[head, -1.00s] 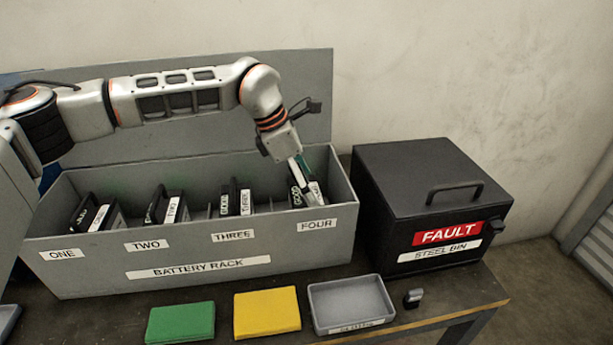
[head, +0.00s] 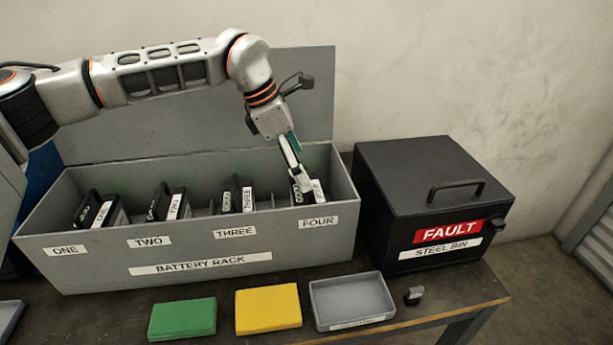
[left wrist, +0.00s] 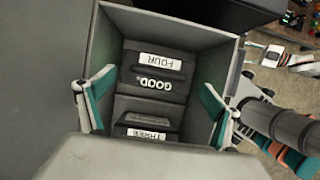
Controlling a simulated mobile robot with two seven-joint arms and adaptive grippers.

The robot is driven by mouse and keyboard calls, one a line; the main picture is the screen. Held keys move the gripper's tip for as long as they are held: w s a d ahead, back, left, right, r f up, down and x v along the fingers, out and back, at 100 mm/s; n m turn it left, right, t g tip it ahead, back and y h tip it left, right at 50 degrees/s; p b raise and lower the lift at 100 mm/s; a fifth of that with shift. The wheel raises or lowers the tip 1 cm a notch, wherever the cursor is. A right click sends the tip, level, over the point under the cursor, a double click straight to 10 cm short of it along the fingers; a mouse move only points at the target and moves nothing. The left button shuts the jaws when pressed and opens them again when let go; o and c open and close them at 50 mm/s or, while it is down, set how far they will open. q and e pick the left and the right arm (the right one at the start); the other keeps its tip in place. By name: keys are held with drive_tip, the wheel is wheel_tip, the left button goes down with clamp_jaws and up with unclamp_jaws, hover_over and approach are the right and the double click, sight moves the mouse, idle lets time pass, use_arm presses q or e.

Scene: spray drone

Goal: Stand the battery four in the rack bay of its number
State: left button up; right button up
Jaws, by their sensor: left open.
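Battery four (head: 303,193) is black with a white label and stands in the rack bay marked FOUR, at the right end of the grey battery rack (head: 95,262). In the left wrist view battery four (left wrist: 157,85) shows its FOUR label and the word GOOD from above. My left gripper (head: 298,178) is over that bay. In the left wrist view the left gripper (left wrist: 158,108) is open, its fingers wide apart with space between them and the battery. The battery's lower part is hidden by the rack front. My right gripper is not in view.
Batteries one (head: 98,210), two (head: 167,203) and three (head: 237,197) stand in their bays. A black fault steel bin (head: 400,190) is right of the rack. Green (head: 182,319) and yellow (head: 268,309) pads and a grey tray (head: 352,301) lie in front.

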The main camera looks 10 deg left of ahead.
use_arm(q)
drive_tip(key=v, duration=0.7)
